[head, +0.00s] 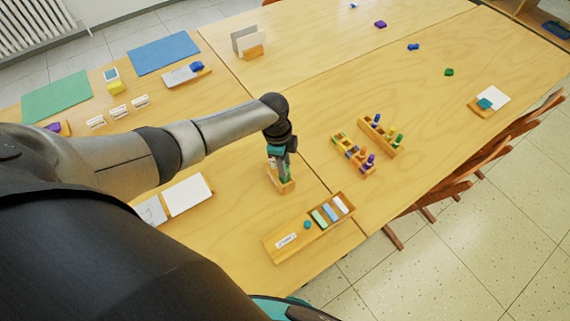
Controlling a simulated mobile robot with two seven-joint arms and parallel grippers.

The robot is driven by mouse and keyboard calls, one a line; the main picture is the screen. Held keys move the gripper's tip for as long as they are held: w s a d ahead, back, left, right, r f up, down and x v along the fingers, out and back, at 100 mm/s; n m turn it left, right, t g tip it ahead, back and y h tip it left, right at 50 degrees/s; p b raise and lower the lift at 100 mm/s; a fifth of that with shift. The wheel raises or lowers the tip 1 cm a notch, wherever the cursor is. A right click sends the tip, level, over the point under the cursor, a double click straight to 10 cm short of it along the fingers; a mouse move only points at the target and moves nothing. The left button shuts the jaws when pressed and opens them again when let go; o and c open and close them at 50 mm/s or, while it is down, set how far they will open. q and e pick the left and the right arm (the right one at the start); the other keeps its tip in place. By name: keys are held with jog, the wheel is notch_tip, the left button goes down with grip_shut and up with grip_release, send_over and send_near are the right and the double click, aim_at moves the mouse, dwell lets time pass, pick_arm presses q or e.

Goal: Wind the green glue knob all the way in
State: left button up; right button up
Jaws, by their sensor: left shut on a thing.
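My left gripper (281,165) points down over a small wooden holder (288,188) near the middle of the table. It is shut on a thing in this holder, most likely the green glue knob. A little green (285,176) shows just below the fingers. The fingers and wrist hide most of the glue and its knob, so how far in the knob sits cannot be seen. My right gripper is not in view.
A wooden tray (269,243) with colored sticks stands in front. Two wooden racks (393,151) (339,138) with colored pieces stand to the right. White cards (186,194) lie left, below my forearm. Chairs (468,183) line the right edge. The far right table is mostly clear.

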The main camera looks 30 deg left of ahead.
pick_arm(q)
jog(key=shift+n+t+p, duration=0.3)
jog(key=shift+n+p, duration=1.05)
jog(key=shift+n, duration=0.85)
jog(key=shift+n+y+p, duration=0.3)
jog(key=shift+n+p, duration=0.65)
jog(key=shift+n, duration=0.95)
jog(key=o, duration=1.4)
jog(key=shift+o, duration=0.2)
